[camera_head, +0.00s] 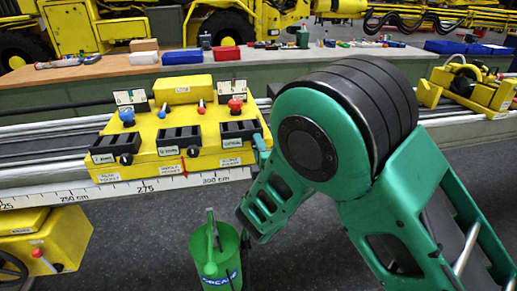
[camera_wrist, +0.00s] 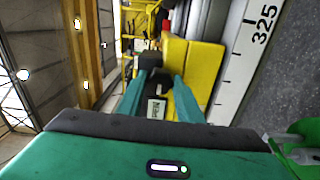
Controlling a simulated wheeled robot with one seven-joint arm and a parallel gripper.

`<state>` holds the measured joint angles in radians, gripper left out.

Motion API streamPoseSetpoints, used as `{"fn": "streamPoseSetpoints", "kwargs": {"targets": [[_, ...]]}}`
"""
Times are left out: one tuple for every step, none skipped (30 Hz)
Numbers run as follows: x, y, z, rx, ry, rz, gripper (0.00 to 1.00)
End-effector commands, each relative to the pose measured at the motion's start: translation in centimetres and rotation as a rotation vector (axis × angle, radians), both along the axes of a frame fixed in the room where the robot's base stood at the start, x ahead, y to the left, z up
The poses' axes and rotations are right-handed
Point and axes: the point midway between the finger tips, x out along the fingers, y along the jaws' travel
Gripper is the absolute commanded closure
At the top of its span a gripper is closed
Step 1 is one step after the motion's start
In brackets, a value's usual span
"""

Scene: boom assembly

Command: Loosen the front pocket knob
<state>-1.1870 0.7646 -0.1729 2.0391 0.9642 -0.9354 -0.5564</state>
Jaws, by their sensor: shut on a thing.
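A yellow carriage (camera_head: 175,152) sits on the rail in the head view, with a row of three black pockets on its near side. The front pocket (camera_head: 238,130) is the right one, above a white label. My gripper (camera_head: 261,143) reaches its right end, and the teal fingers hide the front pocket knob there. In the wrist view, the fingers of my gripper (camera_wrist: 161,78) close around a small dark part that looks like the front pocket knob (camera_wrist: 151,59). The contact itself is hard to make out.
A middle pocket knob (camera_head: 193,151) and a rear pocket knob (camera_head: 126,158) show on the carriage. Blue and red lever knobs stand behind the pockets. A white ruler (camera_head: 140,188) runs along the rail.

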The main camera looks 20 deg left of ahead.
Motion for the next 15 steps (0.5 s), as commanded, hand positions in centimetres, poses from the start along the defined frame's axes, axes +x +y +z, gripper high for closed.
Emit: {"fn": "streamPoseSetpoints", "kwargs": {"targets": [[-0.2, -0.02, -0.36, -0.04, -0.017, 0.001, 0.9], [-0.2, -0.02, -0.37, -0.065, -0.032, 0.001, 0.9], [-0.21, -0.01, -0.37, -0.097, -0.052, 0.002, 0.9], [-0.23, 0.01, -0.38, -0.122, -0.067, 0.002, 0.9], [-0.24, 0.02, -0.39, -0.147, -0.081, 0.002, 0.9], [-0.26, 0.03, -0.4, -0.179, -0.1, 0.003, 0.9], [-0.27, 0.04, -0.4, -0.203, -0.115, 0.003, 0.9], [-0.27, 0.04, -0.4, -0.228, -0.13, 0.003, 0.9], [-0.25, 0.03, -0.42, -0.26, -0.15, 0.003, 0.9], [-0.25, 0.02, -0.42, -0.284, -0.165, 0.003, 0.9], [-0.24, 0.01, -0.43, -0.308, -0.179, 0.003, 0.9], [-0.24, 0.01, -0.45, -0.34, -0.199, 0.004, 0.9], [-0.25, 0.02, -0.46, -0.365, -0.214, 0.004, 0.9], [-0.26, 0.02, -0.47, -0.389, -0.228, 0.004, 0.9], [-0.27, 0.04, -0.47, -0.421, -0.249, 0.005, 0.9]]}}
